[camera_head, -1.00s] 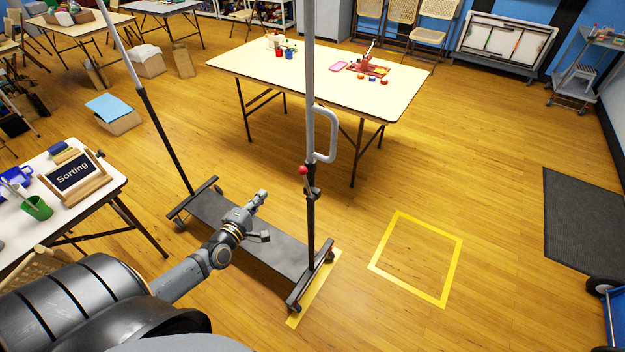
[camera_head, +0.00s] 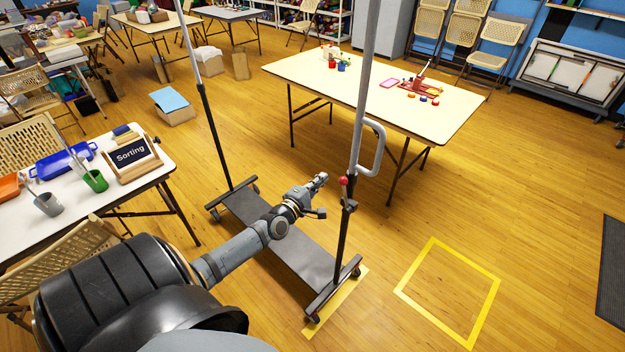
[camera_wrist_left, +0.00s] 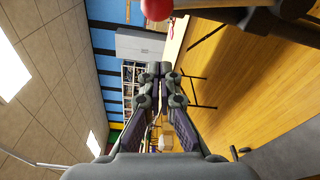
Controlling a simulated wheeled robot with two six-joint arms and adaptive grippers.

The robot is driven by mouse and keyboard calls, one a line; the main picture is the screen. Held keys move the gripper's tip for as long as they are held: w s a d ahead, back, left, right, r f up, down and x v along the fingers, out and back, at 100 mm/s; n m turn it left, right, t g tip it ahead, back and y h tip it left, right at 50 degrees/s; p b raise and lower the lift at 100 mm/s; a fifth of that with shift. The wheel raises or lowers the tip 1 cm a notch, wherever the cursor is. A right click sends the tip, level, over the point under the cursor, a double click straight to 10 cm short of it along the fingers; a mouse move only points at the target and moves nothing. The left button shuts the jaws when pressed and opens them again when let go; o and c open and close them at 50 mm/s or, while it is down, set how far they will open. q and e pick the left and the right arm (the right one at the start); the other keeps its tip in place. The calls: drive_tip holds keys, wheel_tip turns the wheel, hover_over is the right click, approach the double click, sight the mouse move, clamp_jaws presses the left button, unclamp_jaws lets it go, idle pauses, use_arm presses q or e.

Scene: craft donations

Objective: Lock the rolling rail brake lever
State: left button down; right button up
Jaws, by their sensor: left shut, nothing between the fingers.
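The rolling rail (camera_head: 267,213) stands on the wood floor, with a dark base on casters and two upright posts. Its brake lever, with a red ball knob (camera_head: 343,181), is on the right post, below a grey loop handle (camera_head: 376,148). My left gripper (camera_head: 321,179) is shut and empty, just left of the red knob and apart from it. In the left wrist view the shut fingertips (camera_wrist_left: 160,68) show in the middle, and the red knob (camera_wrist_left: 156,9) is at the top edge. My right gripper is in neither view.
A yellow tape square (camera_head: 447,291) lies on the floor to the right. A yellow tape strip (camera_head: 337,303) lies under the rail's right end. A long table (camera_head: 400,97) stands behind. A table with a "Sorting" sign (camera_head: 131,154) is at the left.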

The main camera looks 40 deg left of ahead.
sight(345, 195)
use_arm(q)
drive_tip(key=d, duration=0.1)
drive_tip(key=w+d+p, duration=0.1)
drive_tip(key=d+p, duration=0.1)
drive_tip(key=shift+w+d+r, duration=0.15)
drive_tip(key=shift+d+r, duration=0.2)
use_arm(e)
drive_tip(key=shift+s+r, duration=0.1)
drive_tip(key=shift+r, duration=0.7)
use_arm(q)
drive_tip(key=shift+d+r, duration=0.1)
